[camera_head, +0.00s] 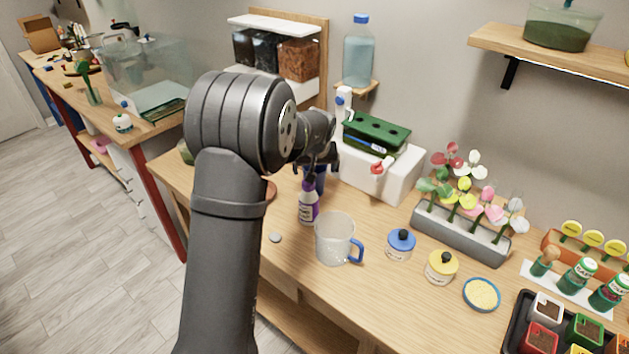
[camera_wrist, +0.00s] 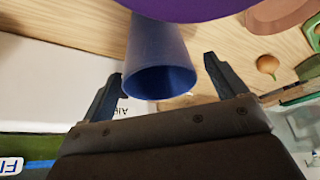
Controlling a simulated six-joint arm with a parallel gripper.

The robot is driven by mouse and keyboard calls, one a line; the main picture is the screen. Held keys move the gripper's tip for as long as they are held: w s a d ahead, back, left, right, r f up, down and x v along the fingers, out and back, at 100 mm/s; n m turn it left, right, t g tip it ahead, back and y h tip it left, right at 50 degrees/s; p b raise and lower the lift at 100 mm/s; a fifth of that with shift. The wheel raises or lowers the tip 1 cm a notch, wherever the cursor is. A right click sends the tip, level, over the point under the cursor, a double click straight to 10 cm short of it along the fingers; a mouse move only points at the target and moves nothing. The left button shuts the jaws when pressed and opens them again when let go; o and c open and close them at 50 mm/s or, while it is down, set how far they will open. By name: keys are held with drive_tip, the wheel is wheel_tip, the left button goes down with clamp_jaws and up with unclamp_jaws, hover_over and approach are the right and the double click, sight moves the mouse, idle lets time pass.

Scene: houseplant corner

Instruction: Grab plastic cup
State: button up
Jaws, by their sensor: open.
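A blue cup (camera_wrist: 163,48) shows in the wrist view with its round open mouth facing my gripper (camera_wrist: 162,85). The two fingers are spread wide, one on each side of the cup's mouth, and hold nothing. In the head view my gripper (camera_head: 322,160) is just above the blue cup (camera_head: 319,184), which is partly hidden behind a purple-and-white bottle. A clear measuring cup (camera_head: 332,238) with a blue handle stands nearer the front, apart from my gripper.
The purple-and-white bottle (camera_head: 308,207) stands close to the blue cup. A white box planter (camera_head: 380,175) with a green top is to the right. Blue-lidded (camera_head: 401,243) and yellow-lidded (camera_head: 441,267) jars stand right of the measuring cup. An onion-like bulb (camera_wrist: 267,64) lies on the wood.

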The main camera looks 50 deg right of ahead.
drive_tip(key=shift+c, duration=0.4)
drive_tip(key=c, duration=1)
drive_tip(key=shift+o, duration=0.2)
